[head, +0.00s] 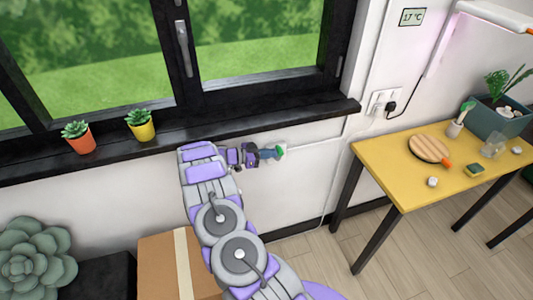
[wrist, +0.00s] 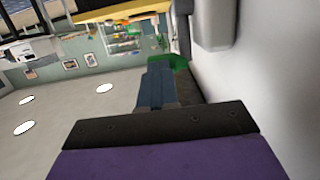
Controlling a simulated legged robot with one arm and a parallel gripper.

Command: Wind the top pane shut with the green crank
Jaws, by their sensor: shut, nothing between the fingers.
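The green crank (head: 281,150) is on the white wall below the right part of the window sill. It is small and partly hidden by my gripper (head: 271,154), whose fingers reach it from the left. In the wrist view, my blue-grey gripper fingers (wrist: 158,72) are together and empty, with the green crank part (wrist: 181,62) just beyond and right of their tips. I cannot tell whether they touch. The black-framed window (head: 190,85) shows only its lower part. The top pane is out of view.
Two potted succulents, orange (head: 80,141) and yellow (head: 142,128), stand on the black sill (head: 250,122). A yellow table (head: 388,165) with small items is at right. A cardboard box (head: 157,262) stands below my arm.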

